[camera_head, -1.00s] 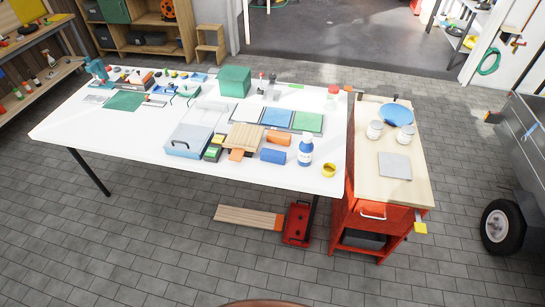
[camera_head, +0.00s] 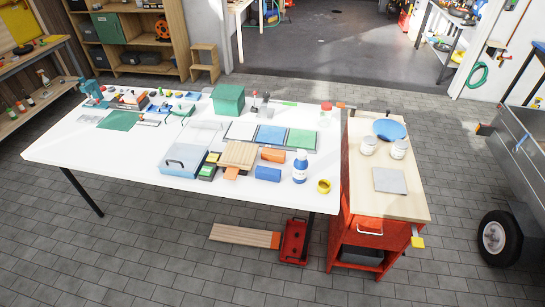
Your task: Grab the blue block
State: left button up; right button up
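The blue block (camera_head: 267,174) lies on the white table (camera_head: 120,165) near its front edge, toward the right end. An orange block (camera_head: 273,155) lies just behind it. A blue bottle with a white label (camera_head: 300,168) stands to its right, and a wooden slatted piece (camera_head: 238,154) lies to its left. Nothing covers the blue block. Neither of my grippers shows in the head view.
A yellow ring-shaped thing (camera_head: 323,186) sits at the table's front right. A red cart with a wooden top (camera_head: 400,207) stands close at the right. A red box (camera_head: 293,241) and a plank (camera_head: 240,235) lie on the floor below. The paved floor in front is free.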

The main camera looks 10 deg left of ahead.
aim_at(271, 175)
jog(key=u, duration=0.5)
jog(key=i, duration=0.45)
jog(key=u, duration=0.7)
jog(key=i, duration=0.7)
jog(key=z, duration=0.25)
